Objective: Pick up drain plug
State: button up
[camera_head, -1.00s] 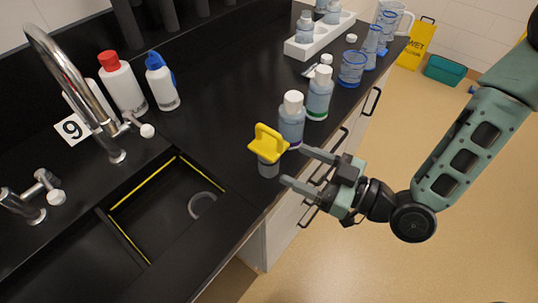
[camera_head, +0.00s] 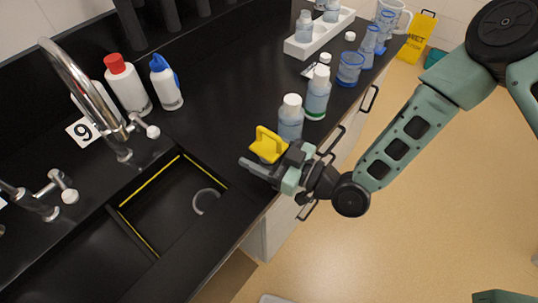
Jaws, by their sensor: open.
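The drain plug (camera_head: 268,146) has a yellow handle on top and stands on the black counter, right of the sink. In the earlier frame its grey lower body showed; now my gripper hides it. My gripper (camera_head: 258,163) is open at the plug, just below the yellow handle in the picture. One finger reaches across in front of the plug. The other finger is mostly hidden behind the handle. I cannot tell whether the fingers touch the plug.
A white-capped bottle (camera_head: 291,118) stands close behind the plug, with another bottle (camera_head: 318,92) beyond it. The sink basin (camera_head: 165,205) lies to the left, under a chrome tap (camera_head: 75,80). A blue-rimmed beaker (camera_head: 350,68) and a white rack (camera_head: 318,36) stand farther back.

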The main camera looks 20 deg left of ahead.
jog(key=c, duration=1.2)
jog(key=shift+c, duration=0.2)
jog(key=shift+r, duration=0.15)
